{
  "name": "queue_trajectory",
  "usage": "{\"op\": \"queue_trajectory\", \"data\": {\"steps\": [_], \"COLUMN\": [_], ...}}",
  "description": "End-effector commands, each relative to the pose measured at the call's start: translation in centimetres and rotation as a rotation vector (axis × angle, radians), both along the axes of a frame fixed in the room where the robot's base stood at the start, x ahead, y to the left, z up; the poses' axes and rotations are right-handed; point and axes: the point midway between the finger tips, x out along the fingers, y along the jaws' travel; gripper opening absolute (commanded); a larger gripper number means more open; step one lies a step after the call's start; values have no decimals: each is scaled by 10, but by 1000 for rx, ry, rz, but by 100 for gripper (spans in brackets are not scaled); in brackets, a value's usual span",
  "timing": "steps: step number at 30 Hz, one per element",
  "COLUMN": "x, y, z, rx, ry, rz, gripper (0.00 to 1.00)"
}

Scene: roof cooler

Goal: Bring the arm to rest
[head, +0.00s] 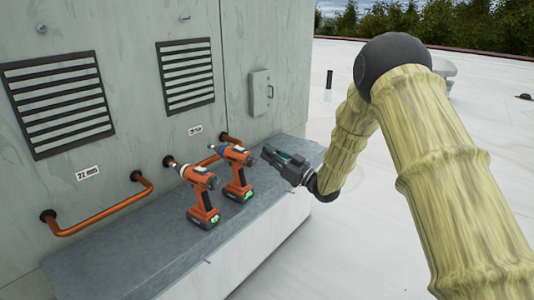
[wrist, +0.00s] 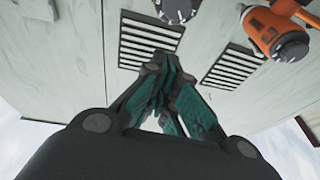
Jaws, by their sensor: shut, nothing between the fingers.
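My gripper (head: 268,153) is shut and empty at the end of my arm. In the head view it hangs over the right part of the grey ledge, just right of the two orange drills, and points left toward the wall. In the wrist view the gripper's fingers (wrist: 160,65) meet at their tips, with nothing between them. The near drill (head: 202,196) and the far drill (head: 237,172) stand upright on their batteries on the ledge. Part of an orange drill (wrist: 275,28) shows at the top right in the wrist view.
The grey ledge (head: 110,262) runs along the cooler wall (head: 120,140). Copper pipes (head: 110,210) stick out of the wall beside the drills. Vent grilles (head: 60,103) and a small grey box (head: 260,92) are on the wall. The white roof (head: 350,250) is open on the right.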

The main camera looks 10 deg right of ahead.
Motion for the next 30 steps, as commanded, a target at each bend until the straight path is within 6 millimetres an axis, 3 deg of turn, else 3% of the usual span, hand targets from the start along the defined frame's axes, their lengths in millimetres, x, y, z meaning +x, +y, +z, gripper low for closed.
{"op": "queue_trajectory", "data": {"steps": [5,8,14,18,23,30], "x": [-6,-16,-59,-101,-160,-270], "y": [-4,-11,-31,-46,-62,-86], "z": [-31,-76,-182,-249,-318,-400], "rx": [-12,-35,-110,-172,-252,-384], "ry": [61,149,375,535,719,998], "rz": [-44,-109,-257,-342,-427,-524], "gripper": [0,0,0,0,0,0]}}
